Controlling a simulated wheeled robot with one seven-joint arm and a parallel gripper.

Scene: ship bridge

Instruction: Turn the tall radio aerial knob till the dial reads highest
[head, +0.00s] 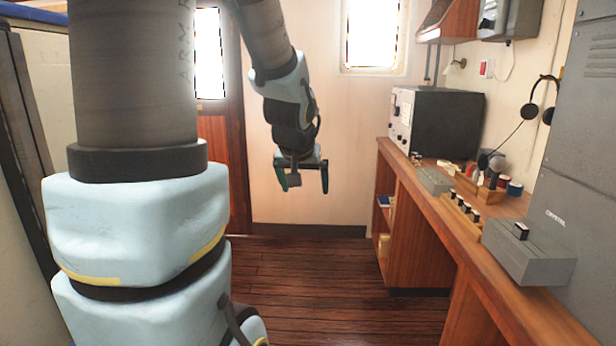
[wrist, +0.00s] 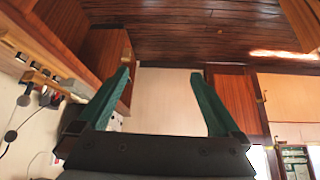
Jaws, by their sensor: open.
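A black radio-like box (head: 447,118) with a pale front panel (head: 402,115) stands at the far end of the wooden counter on the right. Its panel faces left and is seen at a steep angle. Small knobs and dials show on it, but I cannot tell which is the aerial knob or what the dial reads. My gripper (head: 304,181) hangs in the air left of the box, apart from it and lower than its panel. Its fingers point down and are open and empty. The wrist view also shows the open fingers (wrist: 160,76) with nothing between them.
The wooden counter (head: 420,200) runs along the right wall with small boxes, bottles and a grey case (head: 528,252) on it. Headphones (head: 540,100) hang on the wall. A wooden door (head: 215,150) stands behind my arm. The floor (head: 320,285) left of the counter is clear.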

